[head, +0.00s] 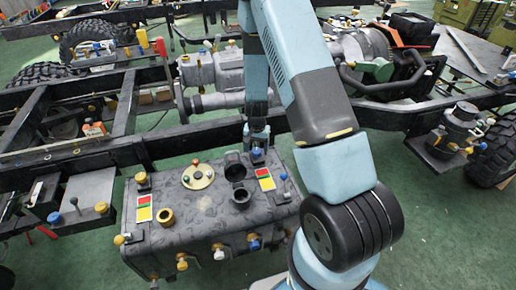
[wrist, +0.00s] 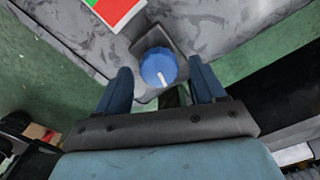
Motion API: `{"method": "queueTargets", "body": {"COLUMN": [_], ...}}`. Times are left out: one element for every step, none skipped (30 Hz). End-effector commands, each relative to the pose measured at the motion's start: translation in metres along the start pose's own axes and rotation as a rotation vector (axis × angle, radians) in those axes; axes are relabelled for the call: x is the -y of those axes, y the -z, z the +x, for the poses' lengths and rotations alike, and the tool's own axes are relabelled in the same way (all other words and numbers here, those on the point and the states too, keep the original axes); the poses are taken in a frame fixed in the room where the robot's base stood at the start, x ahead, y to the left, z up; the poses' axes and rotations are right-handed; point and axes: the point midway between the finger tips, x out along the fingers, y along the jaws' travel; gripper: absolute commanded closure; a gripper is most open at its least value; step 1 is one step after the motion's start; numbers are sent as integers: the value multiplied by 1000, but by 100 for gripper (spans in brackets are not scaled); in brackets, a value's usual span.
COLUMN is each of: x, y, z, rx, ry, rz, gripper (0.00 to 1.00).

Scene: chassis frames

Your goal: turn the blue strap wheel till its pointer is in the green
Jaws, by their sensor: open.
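The blue strap wheel (wrist: 158,66) sits on a small dark bracket at the edge of the grey tank; it also shows in the head view (head: 256,153), small and partly covered by my arm. Its white pointer (wrist: 163,79) points down in the wrist view, away from the colour plate (wrist: 118,8). The plate shows red and a bit of green there, cut off by the frame; in the head view the colour plate (head: 265,179) also shows yellow. My gripper (wrist: 161,68) is open, one blue finger on each side of the wheel. Contact with the wheel cannot be told.
The grey tank (head: 200,232) carries caps, small valves and a second colour plate (head: 144,208) at its left. A black open filler neck (head: 240,194) stands left of the nearer plate. The chassis rail (head: 190,141) runs behind the tank.

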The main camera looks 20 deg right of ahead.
Motion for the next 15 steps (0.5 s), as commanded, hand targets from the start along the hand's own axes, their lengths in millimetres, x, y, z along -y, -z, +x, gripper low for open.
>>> {"method": "queueTargets", "body": {"x": [0,0,0,0,1,1,1,1,1,1,1,1,1,1,1], "y": [0,0,0,0,0,0,0,0,1,1,1,1,1,1,1], "z": [-3,-5,-9,-12,-16,-22,-27,-32,-39,-44,-49,-56,-61,-66,-73], "rx": [-1,-2,-2,-2,-2,-3,-3,-3,-3,-4,-4,-3,-3,-4,-3], "ry": [1,1,1,1,1,2,2,2,2,2,2,2,2,2,2], "rz": [0,0,0,-1,-1,-1,-2,-2,-1,-1,-1,-1,-1,-1,-1], "gripper": [31,31,31,31,31,31,31,31,31,31,31,31,31,31,31]}}
